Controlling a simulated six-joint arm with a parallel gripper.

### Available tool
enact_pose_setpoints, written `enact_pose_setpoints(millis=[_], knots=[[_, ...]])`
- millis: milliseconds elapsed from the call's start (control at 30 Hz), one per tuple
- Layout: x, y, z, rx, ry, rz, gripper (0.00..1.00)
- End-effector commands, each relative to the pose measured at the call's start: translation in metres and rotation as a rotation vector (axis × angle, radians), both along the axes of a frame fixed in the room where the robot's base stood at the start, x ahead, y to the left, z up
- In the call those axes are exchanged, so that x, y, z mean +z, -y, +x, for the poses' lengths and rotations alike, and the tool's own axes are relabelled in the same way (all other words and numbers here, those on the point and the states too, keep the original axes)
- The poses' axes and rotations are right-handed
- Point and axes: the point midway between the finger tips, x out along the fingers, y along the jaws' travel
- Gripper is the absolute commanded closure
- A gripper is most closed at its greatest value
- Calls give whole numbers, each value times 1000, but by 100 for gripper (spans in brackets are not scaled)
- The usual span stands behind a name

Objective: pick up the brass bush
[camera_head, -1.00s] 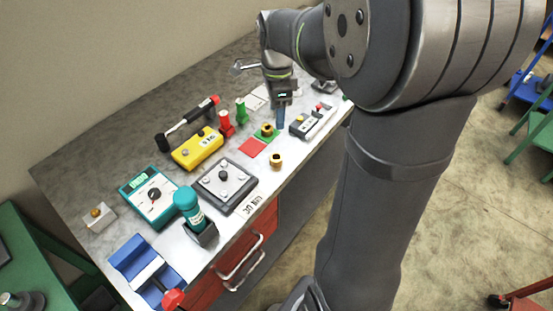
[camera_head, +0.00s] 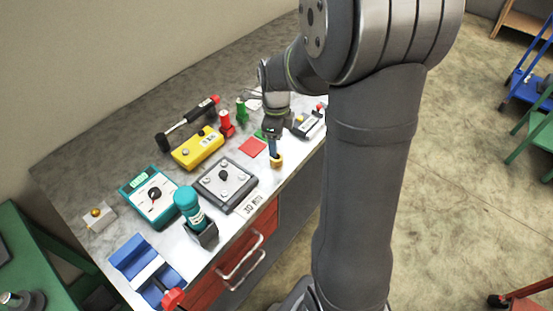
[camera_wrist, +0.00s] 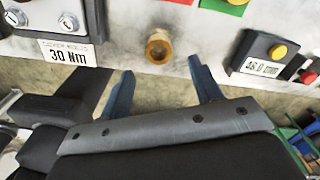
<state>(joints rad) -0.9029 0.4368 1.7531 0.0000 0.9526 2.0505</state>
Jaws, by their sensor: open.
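The brass bush (camera_head: 277,162) stands on the front part of the bench, near its edge. In the wrist view the bush (camera_wrist: 158,46) is a gold ring with a dark hole, its axis pointing up. My gripper (camera_head: 273,147) is open, and its blue fingers appear just above the bush in the head view. In the wrist view my gripper (camera_wrist: 161,68) has one finger to each side of the bush's line, with the bush beyond the fingertips. Nothing is between the fingers.
A red square (camera_head: 252,147) and a partly hidden green square (camera_wrist: 228,6) lie behind the bush. A grey plate (camera_head: 224,185) is to the left, with a "30 Nm" label (camera_wrist: 72,52). A boxed device with a yellow button (camera_wrist: 272,60) is to the right.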

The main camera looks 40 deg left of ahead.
Motion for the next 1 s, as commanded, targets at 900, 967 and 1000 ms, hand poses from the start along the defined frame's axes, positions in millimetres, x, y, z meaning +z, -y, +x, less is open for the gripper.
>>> enact_pose_setpoints(millis=[900,967,1000], knots=[[-63,-2,-4,1,1,1,55],[-63,-2,-4,1,1,1,67],[-63,-2,-4,1,1,1,75]])
